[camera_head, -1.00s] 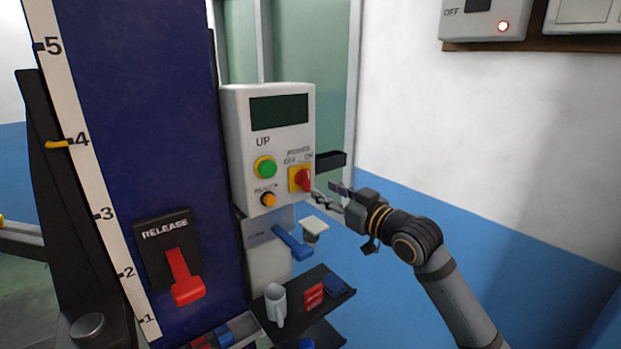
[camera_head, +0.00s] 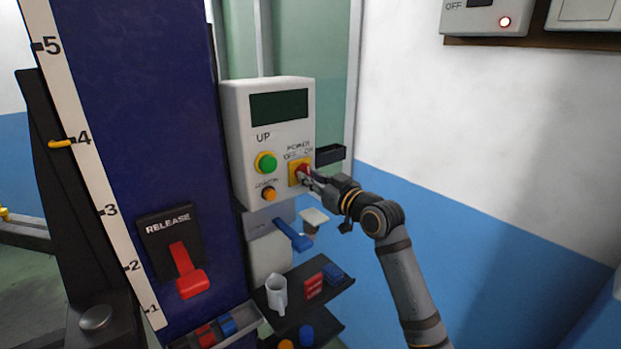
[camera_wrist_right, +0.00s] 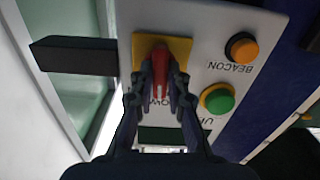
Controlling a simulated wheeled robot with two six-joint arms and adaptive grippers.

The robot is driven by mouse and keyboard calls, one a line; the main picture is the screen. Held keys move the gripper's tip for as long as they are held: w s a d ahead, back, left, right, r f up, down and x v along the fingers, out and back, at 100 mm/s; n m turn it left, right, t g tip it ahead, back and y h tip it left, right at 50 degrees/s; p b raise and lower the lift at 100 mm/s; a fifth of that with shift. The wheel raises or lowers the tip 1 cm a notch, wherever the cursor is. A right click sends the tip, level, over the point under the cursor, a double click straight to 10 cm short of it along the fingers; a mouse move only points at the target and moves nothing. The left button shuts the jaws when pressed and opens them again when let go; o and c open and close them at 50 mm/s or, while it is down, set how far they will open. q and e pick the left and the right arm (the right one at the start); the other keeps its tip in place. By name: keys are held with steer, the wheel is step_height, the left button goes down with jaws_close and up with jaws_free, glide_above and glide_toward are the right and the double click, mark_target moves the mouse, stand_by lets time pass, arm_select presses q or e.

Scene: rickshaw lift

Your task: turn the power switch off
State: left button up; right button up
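The power switch (camera_head: 304,174) is a red knob on a yellow plate at the lower right of the white control box (camera_head: 236,140). OFF and ON are printed above it. My right gripper (camera_head: 310,180) is at the switch, reaching in from the right. In the right wrist view, the red knob (camera_wrist_right: 160,72) stands between the two fingertips, which lie close against both its sides. The fingers hide part of the knob, so its exact turn is hard to read. My left gripper is not in view.
A green UP button (camera_head: 266,162) and an orange beacon button (camera_head: 268,194) sit left of the switch. A black bracket (camera_head: 331,154) juts out right of the box.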

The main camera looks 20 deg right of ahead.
jaws_close()
steer(key=shift+n+b, duration=2.1)
steer(key=shift+n, duration=1.4)
steer(key=o, duration=0.7)
jaws_free()
